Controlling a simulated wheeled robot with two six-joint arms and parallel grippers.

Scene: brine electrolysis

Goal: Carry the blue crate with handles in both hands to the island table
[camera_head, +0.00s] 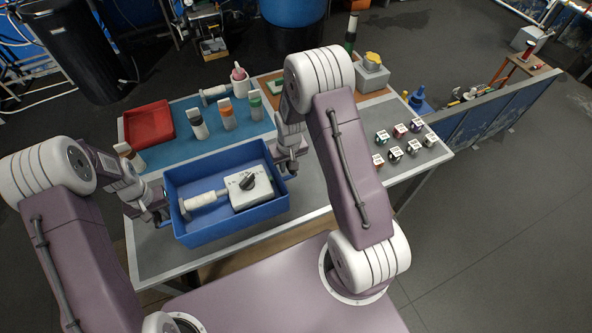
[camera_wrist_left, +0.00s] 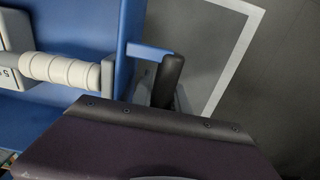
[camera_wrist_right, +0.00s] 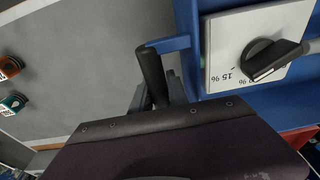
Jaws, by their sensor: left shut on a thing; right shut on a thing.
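The blue crate (camera_head: 190,237) is in the middle of the head view, over the near part of the grey-topped table. It holds a grey-white box with a black knob (camera_head: 249,187) and a white ribbed cylinder (camera_head: 203,200). My left gripper (camera_head: 160,215) is shut on the crate's left handle, whose dark grip shows in the left wrist view (camera_wrist_left: 168,80). My right gripper (camera_head: 288,165) is shut on the right handle, whose dark grip shows in the right wrist view (camera_wrist_right: 152,75). I cannot tell whether the crate's bottom touches the table.
The table (camera_head: 330,165) carries a red tray (camera_head: 149,124), several labelled bottles (camera_head: 227,115), a grey device with a yellow top (camera_head: 371,75) and several small labelled jars (camera_head: 415,147). A low blue panel (camera_head: 500,105) stands to the right. Open floor (camera_head: 500,230) lies at right.

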